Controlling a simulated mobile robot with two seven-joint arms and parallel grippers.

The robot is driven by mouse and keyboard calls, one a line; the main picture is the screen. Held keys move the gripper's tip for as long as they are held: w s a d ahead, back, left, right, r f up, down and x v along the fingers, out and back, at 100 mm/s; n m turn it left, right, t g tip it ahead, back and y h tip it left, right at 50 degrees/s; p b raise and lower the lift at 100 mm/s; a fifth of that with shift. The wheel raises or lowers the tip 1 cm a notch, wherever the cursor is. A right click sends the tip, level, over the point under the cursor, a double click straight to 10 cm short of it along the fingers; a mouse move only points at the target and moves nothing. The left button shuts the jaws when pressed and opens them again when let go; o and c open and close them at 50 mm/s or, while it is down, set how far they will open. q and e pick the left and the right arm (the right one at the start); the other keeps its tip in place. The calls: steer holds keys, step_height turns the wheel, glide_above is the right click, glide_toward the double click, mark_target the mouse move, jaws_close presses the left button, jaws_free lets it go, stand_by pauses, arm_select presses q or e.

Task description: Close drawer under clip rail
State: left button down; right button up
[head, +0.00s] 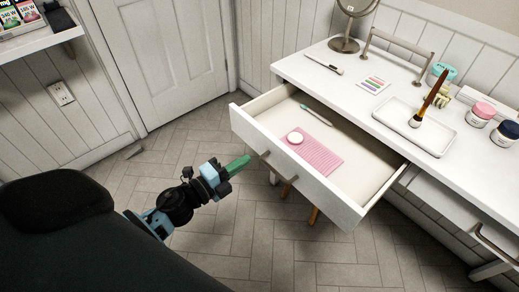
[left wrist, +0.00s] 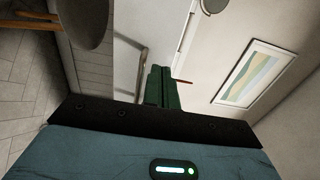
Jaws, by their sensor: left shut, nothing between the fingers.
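The drawer (head: 300,185) of the white vanity table stands pulled well out. Inside it lie a pink ribbed mat (head: 317,154), a round white item (head: 295,138) and a thin teal-handled tool (head: 316,115). A bar handle (head: 277,167) sits on its front. The clip rail (head: 396,50) stands on the tabletop behind the open drawer. My left gripper (head: 238,165) has green fingers, shut and empty, just left of the drawer front and apart from it in the picture. Its fingers also show in the left wrist view (left wrist: 161,88). My right gripper is not in view.
The white tabletop (head: 352,102) holds a mirror stand (head: 344,45), a tray (head: 388,122) with a brush, and several jars at the right. A second drawer (head: 450,205) is on the right. Tiled floor (head: 200,255) is clear left of the open drawer.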

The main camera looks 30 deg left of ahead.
mark_target(268, 145)
arm_select(q)
steer(key=x, duration=0.6)
steer(key=shift+w, duration=0.3)
steer(key=shift+w, duration=0.1)
